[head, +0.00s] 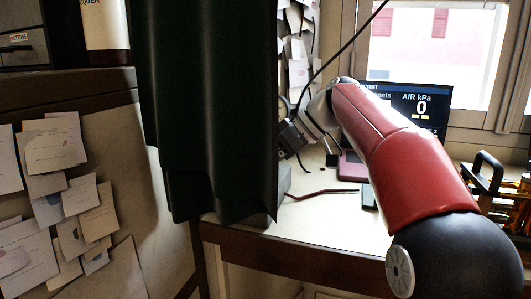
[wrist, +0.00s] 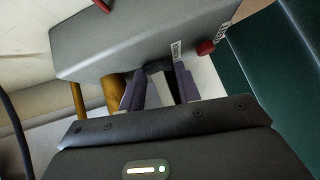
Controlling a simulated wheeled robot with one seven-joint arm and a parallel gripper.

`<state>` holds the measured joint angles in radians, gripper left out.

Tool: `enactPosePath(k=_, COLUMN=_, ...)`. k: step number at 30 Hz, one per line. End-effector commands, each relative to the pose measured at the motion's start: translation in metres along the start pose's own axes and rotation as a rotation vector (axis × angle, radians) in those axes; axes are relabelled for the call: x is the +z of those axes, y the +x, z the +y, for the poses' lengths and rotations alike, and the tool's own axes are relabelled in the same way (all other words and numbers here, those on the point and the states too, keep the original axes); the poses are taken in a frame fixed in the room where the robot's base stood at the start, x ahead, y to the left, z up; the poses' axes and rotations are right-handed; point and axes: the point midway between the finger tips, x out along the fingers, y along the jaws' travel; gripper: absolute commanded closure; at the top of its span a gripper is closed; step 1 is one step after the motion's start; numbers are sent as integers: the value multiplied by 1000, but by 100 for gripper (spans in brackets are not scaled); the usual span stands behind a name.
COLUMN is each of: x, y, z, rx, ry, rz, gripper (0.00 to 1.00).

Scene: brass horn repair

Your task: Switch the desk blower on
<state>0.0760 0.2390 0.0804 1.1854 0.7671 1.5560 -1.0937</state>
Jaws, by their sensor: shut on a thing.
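A grey box (wrist: 140,45) with small white labels fills the upper middle of the wrist view; it looks like the desk blower. A red knob or switch (wrist: 205,47) sits at its right edge. My gripper (wrist: 158,75) is below the box's near edge, left of the red part. Its two fingers are shut on a small dark piece (wrist: 157,67); what this is I cannot tell. In the head view my gripper (head: 290,138) is beside the dark green curtain, which hides part of a grey box (head: 284,180) on the desk.
The dark green curtain (head: 210,100) hangs close to my gripper; green cloth also shows in the wrist view (wrist: 275,80). A screen (head: 425,107) reads AIR kPa 0. A thin red rod or hose (head: 325,192) lies on the desk (head: 310,213). A black-handled rack (head: 490,180) stands right.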

Motion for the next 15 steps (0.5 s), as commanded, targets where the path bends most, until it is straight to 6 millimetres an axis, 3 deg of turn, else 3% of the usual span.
enactPosePath(k=10, x=0, y=0, z=1, rx=-17, ry=19, rz=3, gripper=90)
enactPosePath(k=11, x=0, y=0, z=1, rx=-17, ry=19, rz=3, gripper=66)
enactPosePath(k=13, x=0, y=0, z=1, rx=-17, ry=18, rz=3, gripper=58)
enactPosePath(k=15, x=0, y=0, z=1, rx=-16, ry=18, rz=3, gripper=58)
